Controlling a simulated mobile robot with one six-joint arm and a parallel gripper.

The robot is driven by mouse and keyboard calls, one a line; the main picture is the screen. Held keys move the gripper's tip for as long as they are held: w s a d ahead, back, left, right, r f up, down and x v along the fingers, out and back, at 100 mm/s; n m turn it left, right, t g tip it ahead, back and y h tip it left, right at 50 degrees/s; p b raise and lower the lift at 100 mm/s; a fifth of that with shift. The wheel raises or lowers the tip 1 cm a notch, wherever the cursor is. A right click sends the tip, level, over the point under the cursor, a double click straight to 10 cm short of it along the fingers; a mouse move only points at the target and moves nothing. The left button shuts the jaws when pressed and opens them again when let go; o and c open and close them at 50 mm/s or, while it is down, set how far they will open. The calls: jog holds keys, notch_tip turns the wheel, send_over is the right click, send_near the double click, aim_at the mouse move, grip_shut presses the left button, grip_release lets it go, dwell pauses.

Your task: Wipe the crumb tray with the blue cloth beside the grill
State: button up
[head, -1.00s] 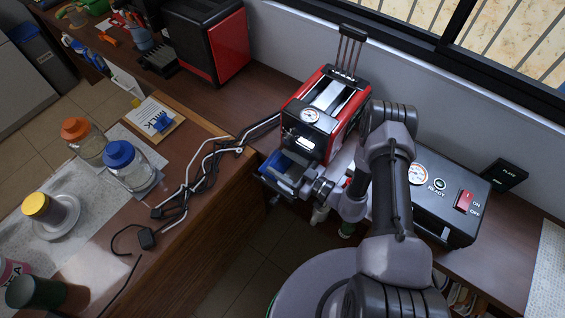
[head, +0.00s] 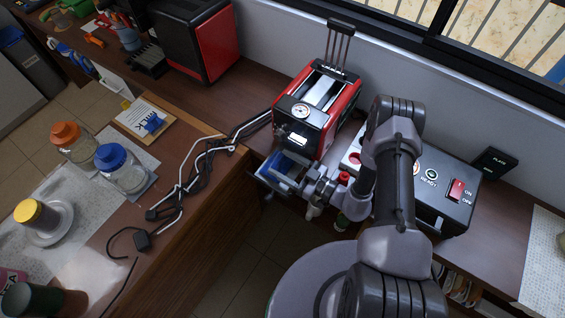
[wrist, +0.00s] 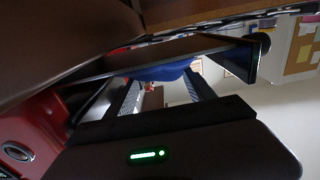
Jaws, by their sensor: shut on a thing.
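The shallow dark tray (head: 261,178) sticks out at the counter edge below the front of a red-and-black appliance with a gauge (head: 302,111). Blue cloth (head: 279,160) shows in the tray, partly hidden by my gripper (head: 288,184). My gripper reaches into the tray from the right. In the wrist view, the blue cloth (wrist: 165,71) shows between the dark fingers of my gripper (wrist: 160,78), which are shut on it. The tray floor under the cloth and gripper is mostly hidden.
A black box with a red switch (head: 457,189) stands right of the tray, partly behind my arm. Black and silver cables (head: 196,165) lie left of the tray. Jars (head: 121,168) stand on the left counter. Floor shows between the counters.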

jog(key=shift+v, duration=1.2)
jog(key=shift+f, duration=0.15)
jog(key=shift+s+d, duration=0.45)
jog(key=shift+d, duration=0.05)
jog(key=shift+w+a+b, duration=0.1)
jog(key=shift+b, duration=0.2)
jog(key=shift+w, duration=0.1)
jog(key=shift+w+a, duration=0.1)
jog(key=shift+a, duration=0.05)
jog(key=shift+b+x, duration=0.35)
jog(key=shift+x, duration=0.6)
jog(key=shift+w+a, duration=0.1)
jog(key=shift+a, duration=0.15)
